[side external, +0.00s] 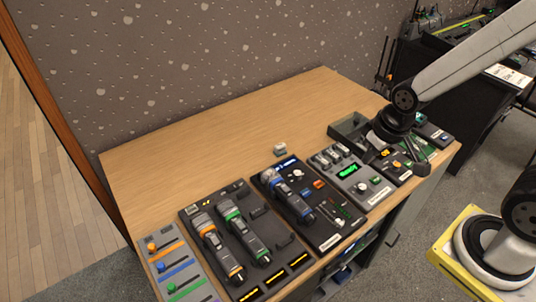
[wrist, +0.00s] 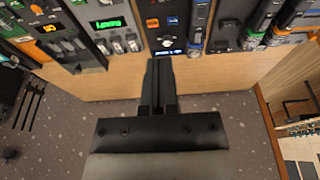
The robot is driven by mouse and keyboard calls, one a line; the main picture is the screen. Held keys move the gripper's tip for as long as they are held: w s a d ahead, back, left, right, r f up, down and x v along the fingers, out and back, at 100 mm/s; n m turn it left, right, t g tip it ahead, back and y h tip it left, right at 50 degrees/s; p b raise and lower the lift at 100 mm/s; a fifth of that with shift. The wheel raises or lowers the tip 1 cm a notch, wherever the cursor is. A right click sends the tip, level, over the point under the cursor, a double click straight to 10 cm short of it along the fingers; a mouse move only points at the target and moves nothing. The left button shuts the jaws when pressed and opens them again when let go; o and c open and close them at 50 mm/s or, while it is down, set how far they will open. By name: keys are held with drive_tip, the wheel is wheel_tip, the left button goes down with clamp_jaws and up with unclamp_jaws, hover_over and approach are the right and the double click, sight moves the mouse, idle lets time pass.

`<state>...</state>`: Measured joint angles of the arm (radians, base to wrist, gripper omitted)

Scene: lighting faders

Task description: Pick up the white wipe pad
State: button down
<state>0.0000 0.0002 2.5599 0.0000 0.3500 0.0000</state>
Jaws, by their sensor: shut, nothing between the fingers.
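A small pale block (side external: 280,150), which looks like the white wipe pad, lies on the wooden desk behind the row of control panels. It is too small to make out detail, and I cannot pick it out in the wrist view. My gripper (side external: 420,167) is at the right end of the desk, near the rightmost panels and well apart from the pale block. In the wrist view my gripper (wrist: 159,62) has its two dark fingers together with nothing between them.
Several panels line the desk front: coloured sliders (side external: 172,262), a dark panel with two handled devices (side external: 240,235), a blue-lit panel (side external: 310,202) and a green-display panel (side external: 349,174). An open grey tray (side external: 340,130) stands right of the pale block. The desk's back left (side external: 180,165) is clear.

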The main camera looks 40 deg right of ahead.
unclamp_jaws()
drive_tip(key=m, duration=0.1)
hover_over(283, 146)
drive_tip(key=shift+g, duration=0.4)
wheel_tip(283, 146, down, 17)
drive_tip(key=shift+a+f, duration=0.1)
